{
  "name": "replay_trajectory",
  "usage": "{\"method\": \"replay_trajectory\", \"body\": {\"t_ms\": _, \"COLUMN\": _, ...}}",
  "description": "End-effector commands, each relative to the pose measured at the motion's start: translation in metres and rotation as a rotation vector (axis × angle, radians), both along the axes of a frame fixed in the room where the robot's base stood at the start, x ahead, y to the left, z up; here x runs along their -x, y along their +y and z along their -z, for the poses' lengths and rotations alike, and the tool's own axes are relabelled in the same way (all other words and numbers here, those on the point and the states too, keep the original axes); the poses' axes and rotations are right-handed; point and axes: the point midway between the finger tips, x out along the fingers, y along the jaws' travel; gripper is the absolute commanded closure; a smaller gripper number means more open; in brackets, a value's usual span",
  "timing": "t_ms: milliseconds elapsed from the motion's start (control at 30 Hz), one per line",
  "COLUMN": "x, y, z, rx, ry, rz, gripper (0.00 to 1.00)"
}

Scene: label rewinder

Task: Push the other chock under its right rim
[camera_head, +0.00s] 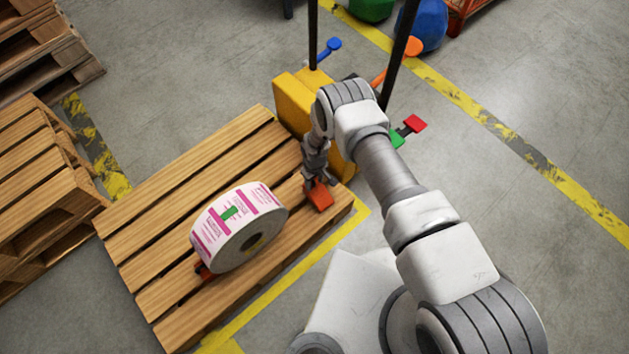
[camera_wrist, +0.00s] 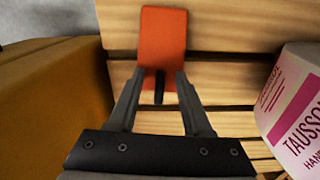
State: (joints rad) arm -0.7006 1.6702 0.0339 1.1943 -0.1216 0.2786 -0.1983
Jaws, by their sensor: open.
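A large label roll (camera_head: 226,221) with pink and white print stands on its edge on a wooden pallet (camera_head: 163,201). One orange-red chock (camera_head: 204,268) shows partly at the roll's lower left; the roll hides the rest of it. The other orange chock (camera_head: 320,195) lies on the pallet to the right of the roll, apart from it. My gripper (camera_head: 309,183) is open above and at this chock. In the wrist view the chock (camera_wrist: 162,38) lies ahead of the two fingertips, and the roll's printed side (camera_wrist: 295,110) is at the right edge.
A yellow machine body (camera_head: 294,103) with dark uprights stands at the pallet's far right end, close to my gripper. Other pallets (camera_head: 35,180) are stacked at the left. The pallet boards between chock and roll are clear.

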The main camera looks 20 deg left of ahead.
Motion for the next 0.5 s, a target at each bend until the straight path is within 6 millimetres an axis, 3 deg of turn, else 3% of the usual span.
{"method": "replay_trajectory", "body": {"t_ms": 133, "x": 0.000, "y": 0.000, "z": -0.003, "rx": 0.001, "ry": 0.001, "rz": 0.000, "gripper": 0.51}}
{"method": "replay_trajectory", "body": {"t_ms": 500, "x": 0.003, "y": -0.005, "z": -0.092, "rx": -0.001, "ry": -0.002, "rz": 0.001, "gripper": 0.51}}
